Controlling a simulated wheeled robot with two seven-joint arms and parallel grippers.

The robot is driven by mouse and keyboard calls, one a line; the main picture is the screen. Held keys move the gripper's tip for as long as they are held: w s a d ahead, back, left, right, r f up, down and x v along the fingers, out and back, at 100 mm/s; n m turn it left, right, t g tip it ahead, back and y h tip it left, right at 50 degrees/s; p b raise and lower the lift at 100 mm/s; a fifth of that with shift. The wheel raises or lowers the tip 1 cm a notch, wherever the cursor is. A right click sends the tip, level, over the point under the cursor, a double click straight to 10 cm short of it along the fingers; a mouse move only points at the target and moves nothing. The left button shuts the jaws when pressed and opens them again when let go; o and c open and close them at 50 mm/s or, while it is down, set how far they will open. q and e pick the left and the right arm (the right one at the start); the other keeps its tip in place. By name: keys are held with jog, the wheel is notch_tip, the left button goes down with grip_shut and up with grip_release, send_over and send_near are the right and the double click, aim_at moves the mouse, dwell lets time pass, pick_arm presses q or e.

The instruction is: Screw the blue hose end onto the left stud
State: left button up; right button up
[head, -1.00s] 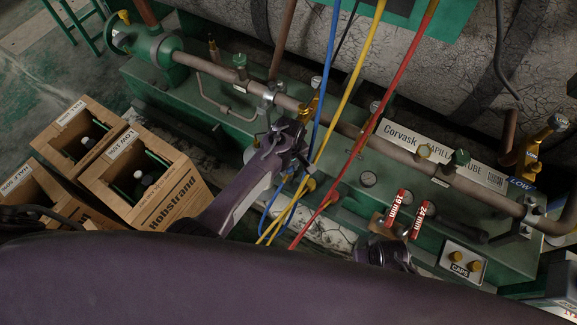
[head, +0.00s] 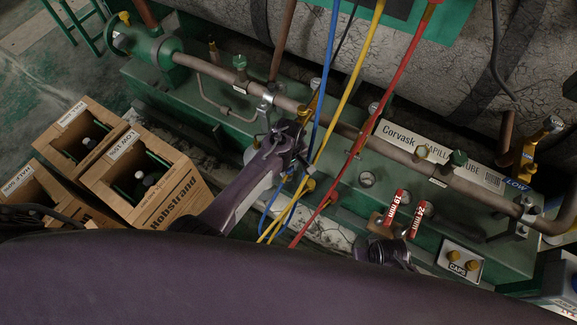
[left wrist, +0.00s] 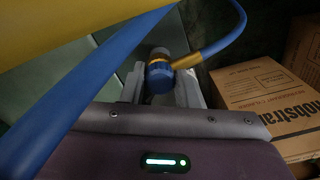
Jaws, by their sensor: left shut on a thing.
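My left gripper (head: 289,153) reaches in from the left over the green skid (head: 335,205). In the left wrist view, its grey fingers (left wrist: 162,92) are shut on the blue hose end (left wrist: 162,76), a blue fitting with a brass-coloured band. The blue hose (head: 325,80) runs down past the gripper. A brass valve (head: 312,106) stands just beyond the gripper. I cannot make out the left stud, or whether the hose end touches one. My right gripper (head: 384,250) shows only partly, low in the picture, and its jaws are unclear.
Yellow (head: 352,85) and red (head: 400,85) hoses hang close to the gripper. A brown pipe (head: 345,128) crosses the skid. Two red-handled tools (head: 400,208) and a caps plate (head: 462,260) are at right.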

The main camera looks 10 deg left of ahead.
dwell(0.8)
pick_arm(q)
jog(key=shift+f+b, duration=0.55)
jog(key=shift+f, duration=0.5)
dwell(0.6)
jog(key=shift+r+m+p, duration=0.15)
jog(key=shift+m+p, duration=0.35)
jog(key=shift+m, duration=1.3)
jog(key=shift+m+p, duration=0.55)
jog(key=shift+m, duration=1.25)
